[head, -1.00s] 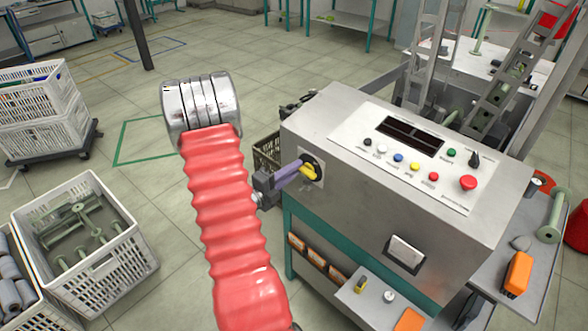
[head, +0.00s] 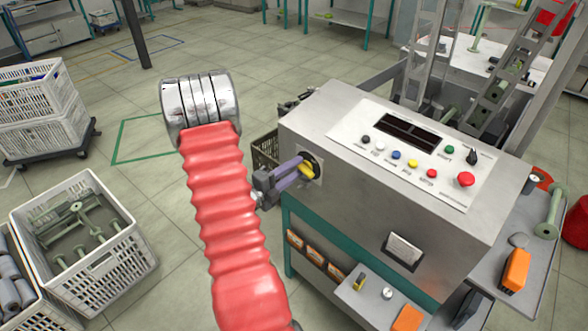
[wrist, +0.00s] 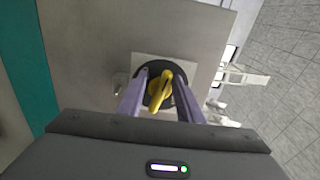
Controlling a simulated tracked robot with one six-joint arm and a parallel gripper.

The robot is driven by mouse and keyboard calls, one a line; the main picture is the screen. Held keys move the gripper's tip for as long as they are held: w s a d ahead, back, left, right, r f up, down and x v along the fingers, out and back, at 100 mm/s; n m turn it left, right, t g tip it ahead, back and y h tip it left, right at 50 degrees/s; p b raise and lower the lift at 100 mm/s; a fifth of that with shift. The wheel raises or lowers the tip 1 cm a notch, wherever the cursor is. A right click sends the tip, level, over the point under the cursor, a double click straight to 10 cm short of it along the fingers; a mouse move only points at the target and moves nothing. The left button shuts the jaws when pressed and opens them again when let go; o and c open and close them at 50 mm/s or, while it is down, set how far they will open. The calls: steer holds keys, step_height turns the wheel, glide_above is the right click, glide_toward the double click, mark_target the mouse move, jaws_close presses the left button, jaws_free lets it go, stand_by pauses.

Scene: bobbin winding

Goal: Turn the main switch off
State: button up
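The main switch is a yellow handle (head: 307,171) on a black round base, on the left end face of the grey control cabinet (head: 370,205). In the wrist view the yellow handle (wrist: 160,92) stands slightly tilted on its dark disc and pale plate (wrist: 190,66). My gripper (head: 300,170) is at the switch, its two purple fingers on either side of the handle. In the wrist view my gripper (wrist: 162,84) is open, with a visible gap between the handle and each finger. Whether the fingertips touch the base cannot be told.
The cabinet's sloping top has a panel of coloured buttons (head: 413,163) and a red mushroom button (head: 466,180). A low shelf (head: 375,303) juts out below the cabinet. A white crate of bobbins (head: 88,240) stands on the floor at left. Floor between is clear.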

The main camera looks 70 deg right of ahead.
steer(key=shift+w, duration=0.1)
steer(key=v, duration=1.3)
steer(key=shift+a, duration=0.35)
steer(key=shift+w, duration=0.1)
stand_by(0.6)
